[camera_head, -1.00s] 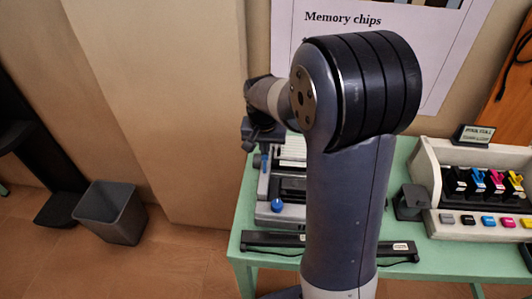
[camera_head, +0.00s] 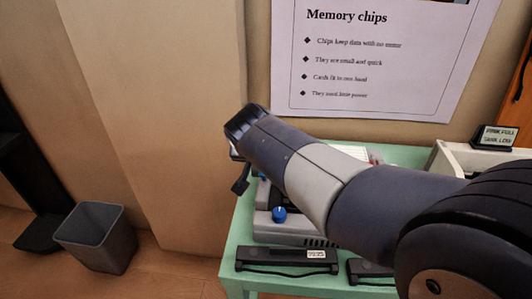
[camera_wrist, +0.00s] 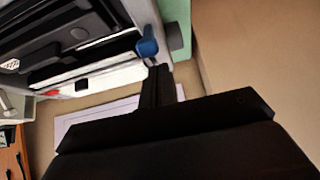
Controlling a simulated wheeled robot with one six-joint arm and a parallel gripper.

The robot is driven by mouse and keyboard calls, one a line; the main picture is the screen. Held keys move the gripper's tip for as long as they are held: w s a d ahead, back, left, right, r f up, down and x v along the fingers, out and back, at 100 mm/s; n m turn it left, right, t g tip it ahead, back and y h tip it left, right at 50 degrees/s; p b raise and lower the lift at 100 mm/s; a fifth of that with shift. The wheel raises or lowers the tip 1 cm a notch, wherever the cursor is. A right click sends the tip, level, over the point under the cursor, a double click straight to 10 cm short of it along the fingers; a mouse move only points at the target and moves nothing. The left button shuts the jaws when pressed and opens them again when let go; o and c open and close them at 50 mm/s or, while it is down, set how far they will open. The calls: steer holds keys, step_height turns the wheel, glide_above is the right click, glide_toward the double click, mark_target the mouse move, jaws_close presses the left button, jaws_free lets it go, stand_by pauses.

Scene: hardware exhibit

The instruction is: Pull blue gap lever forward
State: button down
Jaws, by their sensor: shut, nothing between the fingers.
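A grey printer (camera_head: 290,231) stands on the green table, partly hidden behind my arm in the head view. In the wrist view the printer (camera_wrist: 90,75) is at upper left. A blue lever (camera_wrist: 147,46) sticks up at the printer's side edge in the wrist view. My gripper (camera_wrist: 159,70) is shut and empty, its fingertips just beside the lever. I cannot tell whether they touch it. In the head view my gripper (camera_head: 240,181) shows only in part, at the printer's left side. A round blue knob (camera_head: 279,213) sits on the printer's front.
The green table (camera_head: 232,238) has dark bars (camera_head: 287,259) along its front edge. A wall and a "Memory chips" poster (camera_head: 380,60) are close behind. A small sign (camera_head: 495,137) is at right. A grey bin (camera_head: 96,236) stands on the floor at left.

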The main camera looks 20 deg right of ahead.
steer(key=shift+r, duration=0.15)
steer(key=shift+r+p, duration=0.5)
steer(key=shift+r, duration=0.15)
steer(key=shift+s+a+r, duration=0.1)
steer(key=shift+r, duration=0.1)
steer(key=v, duration=1)
steer(key=shift+s+p, duration=0.15)
steer(key=shift+p, duration=0.2)
